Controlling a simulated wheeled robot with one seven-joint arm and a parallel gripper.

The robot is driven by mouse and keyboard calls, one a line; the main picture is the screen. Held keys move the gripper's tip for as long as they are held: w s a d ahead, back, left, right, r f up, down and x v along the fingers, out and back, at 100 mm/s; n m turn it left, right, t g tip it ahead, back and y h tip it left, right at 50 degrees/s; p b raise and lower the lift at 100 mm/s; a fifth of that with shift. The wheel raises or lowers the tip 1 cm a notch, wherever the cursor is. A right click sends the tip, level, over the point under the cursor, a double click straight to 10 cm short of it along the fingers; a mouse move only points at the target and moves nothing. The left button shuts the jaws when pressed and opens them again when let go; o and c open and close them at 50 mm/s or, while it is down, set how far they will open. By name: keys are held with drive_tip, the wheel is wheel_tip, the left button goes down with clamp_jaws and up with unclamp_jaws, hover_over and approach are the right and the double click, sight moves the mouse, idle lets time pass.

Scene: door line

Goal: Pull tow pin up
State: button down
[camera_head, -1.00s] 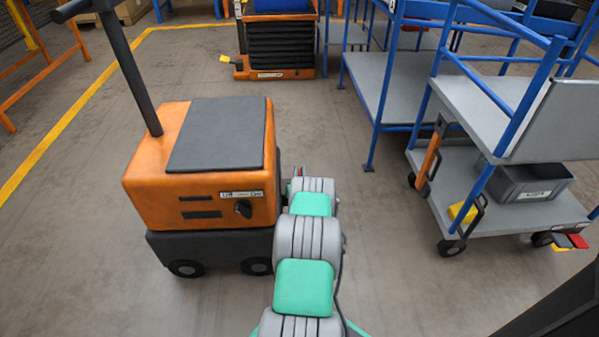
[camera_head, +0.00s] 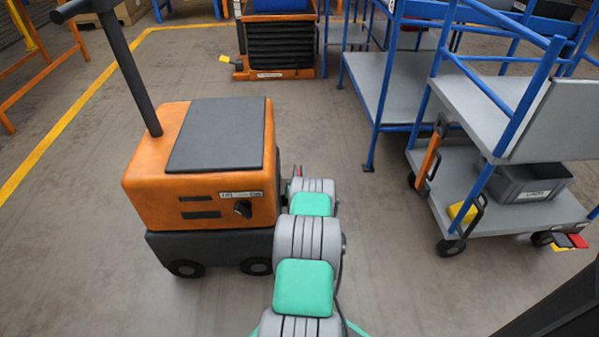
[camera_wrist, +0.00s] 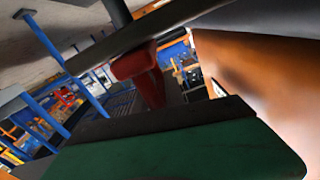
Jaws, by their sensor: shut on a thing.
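The tow pin is a red T-shaped handle (camera_wrist: 140,68) in the wrist view. Its head sits between the dark fingers of my gripper (camera_wrist: 146,78), which is shut on it. The stem runs down behind the near finger, and its lower end is hidden. The orange tug (camera_head: 200,160) with a dark grey top and base stands left of my arm in the head view. Its orange side also fills the right of the wrist view (camera_wrist: 260,80). In the head view my arm hides most of my gripper; only a small red bit shows past the arm at the tug's rear.
A grey cart with blue rails (camera_head: 500,230) stands at the right, with a grey bin (camera_head: 530,185) on its lower deck. Another blue-framed cart (camera_head: 385,85) is behind it. An orange lift with black bellows (camera_head: 277,45) stands at the back. Floor between is clear.

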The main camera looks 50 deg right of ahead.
drive_tip(key=shift+w+a, duration=0.15)
wheel_tip(320, 180, up, 8)
drive_tip(key=p, duration=0.3)
drive_tip(key=shift+f+p, duration=0.25)
drive_tip(key=shift+p, duration=0.1)
drive_tip(key=c, duration=1.5)
unclamp_jaws()
drive_tip(key=shift+w, duration=0.15)
drive_tip(key=shift+c, duration=0.2)
drive_tip(key=shift+o, duration=0.4)
drive_tip(key=shift+s, duration=0.2)
drive_tip(key=shift+s, duration=0.1)
drive_tip(key=p+v, duration=0.1)
drive_tip(key=v, duration=0.6)
drive_tip(key=shift+s+a, duration=0.15)
